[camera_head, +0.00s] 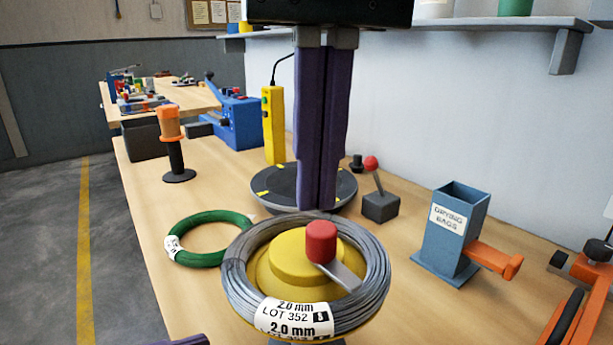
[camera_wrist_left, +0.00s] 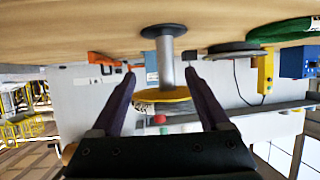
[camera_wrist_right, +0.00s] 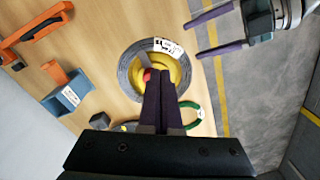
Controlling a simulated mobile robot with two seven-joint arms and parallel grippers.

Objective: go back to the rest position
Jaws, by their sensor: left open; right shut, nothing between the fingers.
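A grey wire coil (camera_head: 235,270) with a white "2.0 mm LOT 352" label lies around a yellow hub (camera_head: 285,265) with a red knob (camera_head: 321,240). The coil (camera_wrist_right: 130,75) also shows in the right wrist view. My left gripper (camera_wrist_right: 195,38) is open and empty beside the coil in the right wrist view. In the left wrist view its fingers (camera_wrist_left: 160,72) are spread, with the hub's grey post (camera_wrist_left: 166,62) seen between them.
A green coil (camera_head: 210,237) lies left of the hub. A black turntable (camera_head: 345,188) and a grey box with a red-tipped lever (camera_head: 380,206) stand behind. A blue "drying bags" holder (camera_head: 455,225) is at right. An orange-topped post (camera_head: 170,125) is at left. A shelf (camera_head: 480,23) runs above.

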